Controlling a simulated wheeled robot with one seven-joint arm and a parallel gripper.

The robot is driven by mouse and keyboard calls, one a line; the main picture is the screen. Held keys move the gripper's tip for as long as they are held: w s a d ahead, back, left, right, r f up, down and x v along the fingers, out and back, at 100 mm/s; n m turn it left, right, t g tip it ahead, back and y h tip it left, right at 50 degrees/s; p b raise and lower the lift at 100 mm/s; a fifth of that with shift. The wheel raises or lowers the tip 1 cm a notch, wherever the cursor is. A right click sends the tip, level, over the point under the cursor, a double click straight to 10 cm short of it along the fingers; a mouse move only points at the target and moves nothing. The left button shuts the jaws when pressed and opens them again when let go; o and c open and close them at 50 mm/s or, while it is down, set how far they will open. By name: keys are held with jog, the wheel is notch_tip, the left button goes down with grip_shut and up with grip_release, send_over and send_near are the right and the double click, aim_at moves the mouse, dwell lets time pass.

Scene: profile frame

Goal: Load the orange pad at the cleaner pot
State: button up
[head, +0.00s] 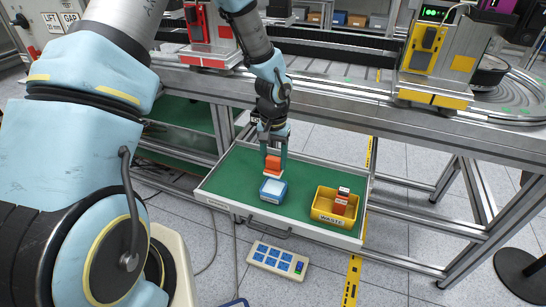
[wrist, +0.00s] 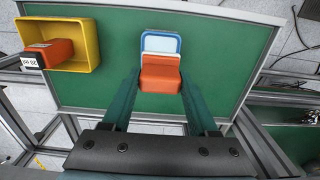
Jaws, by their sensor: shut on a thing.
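The orange pad (head: 273,163) is between the fingers of my gripper (head: 274,156), which is shut on it. In the head view a pale edge shows along the pad's lower side. The blue cleaner pot (head: 272,193), with a white top, stands on the green drawer surface just in front of the pad. In the wrist view the pad (wrist: 160,74) lies between the two fingertips (wrist: 160,82) and covers the near part of the pot (wrist: 146,36). I cannot tell whether pad and pot touch.
A yellow bin marked WASTE (head: 324,216) stands to the pot's right, with an orange block (head: 340,205) in it. The green drawer (head: 230,185) has a raised pale rim. A button panel (head: 278,261) lies below its front. The conveyor frame (head: 330,105) runs behind.

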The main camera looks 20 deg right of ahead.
aim_at(274, 172)
jog(key=shift+f+b, duration=2)
jog(key=shift+f, duration=0.8)
jog(key=shift+f+b, duration=0.4)
jog(key=shift+f, duration=0.2)
jog(key=shift+r, duration=0.1)
jog(key=shift+r+p, duration=2.7)
jog(key=shift+r, duration=0.75)
